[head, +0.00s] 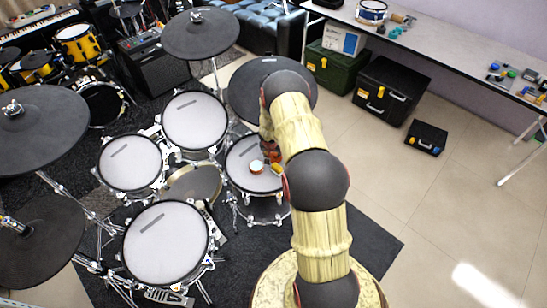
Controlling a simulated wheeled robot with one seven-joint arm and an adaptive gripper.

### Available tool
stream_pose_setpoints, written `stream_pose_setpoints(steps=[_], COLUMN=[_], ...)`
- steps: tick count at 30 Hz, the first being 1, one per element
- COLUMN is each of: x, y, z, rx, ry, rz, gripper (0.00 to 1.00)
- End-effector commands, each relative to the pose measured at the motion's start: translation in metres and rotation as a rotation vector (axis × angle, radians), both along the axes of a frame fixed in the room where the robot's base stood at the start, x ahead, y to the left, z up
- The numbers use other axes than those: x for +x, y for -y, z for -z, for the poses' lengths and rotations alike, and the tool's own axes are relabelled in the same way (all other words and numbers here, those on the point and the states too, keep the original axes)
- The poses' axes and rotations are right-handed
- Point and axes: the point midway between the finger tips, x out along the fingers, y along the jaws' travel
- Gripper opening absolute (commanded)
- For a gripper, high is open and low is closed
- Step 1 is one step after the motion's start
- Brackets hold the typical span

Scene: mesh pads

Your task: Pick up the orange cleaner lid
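Several small things sit on the white head of the drum pad (240,178) right of centre. One is a small round piece (257,167) with a pale top and an orange-brown side. A small yellow piece (277,168) lies to its right. An orange-red patch shows just above them, partly behind my arm. I cannot tell for sure which of these is the orange cleaner lid. My gripper (270,150) hangs over the same drum pad, close above these things. It is small and largely hidden by my arm, so its fingers and any contact are unclear.
Other drum pads (163,242) and black cymbal pads (200,33) stand close around on metal stands. A dark cymbal pad (240,92) is partly behind my arm. Black cases (392,90) and a long table (450,52) are at the right. The tiled floor there has free room.

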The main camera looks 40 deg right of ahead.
Motion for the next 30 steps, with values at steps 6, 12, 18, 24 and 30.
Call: stream_pose_setpoints(steps=[6,12,18,24,30], x=[-0.001,-0.002,-0.002,-0.002,0.002], y=[0.0,-0.001,-0.001,-0.002,-0.005], z=[0.001,0.002,0.002,0.001,-0.013], rx=[0.001,0.001,0.002,0.002,0.001], ry=[-0.002,-0.004,-0.004,-0.004,-0.002], rz=[0.0,0.0,0.0,0.0,-0.003], gripper=[0.17,0.06,0.0,0.0,0.0])
